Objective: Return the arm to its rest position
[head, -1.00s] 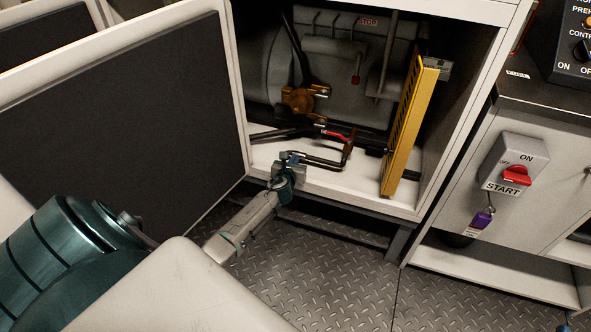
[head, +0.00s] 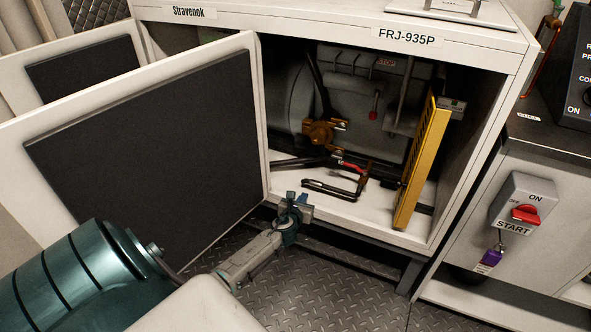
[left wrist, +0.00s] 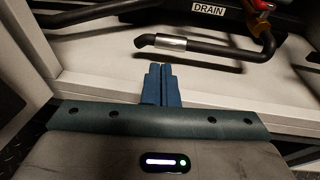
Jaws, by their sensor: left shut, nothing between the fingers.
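My left arm comes in from the lower left in the head view. My left gripper (head: 300,204) is at the front lower edge of the open cabinet, just outside its white floor. In the left wrist view its two blue fingers (left wrist: 161,85) lie together, shut and empty, pointing at the cabinet's front lip (left wrist: 215,105). A black bent pipe with a bright metal sleeve (left wrist: 170,43) lies beyond the fingertips, apart from them. The same pipe shows in the head view (head: 333,191). My right gripper is not in view.
The open cabinet door (head: 140,150) stands left of my left arm. Inside the cabinet (head: 392,33) are a brass valve (head: 320,132) and a tilted yellow panel (head: 422,165). A red START switch (head: 525,214) is on the right cabinet. Diamond-plate floor (head: 330,295) lies below.

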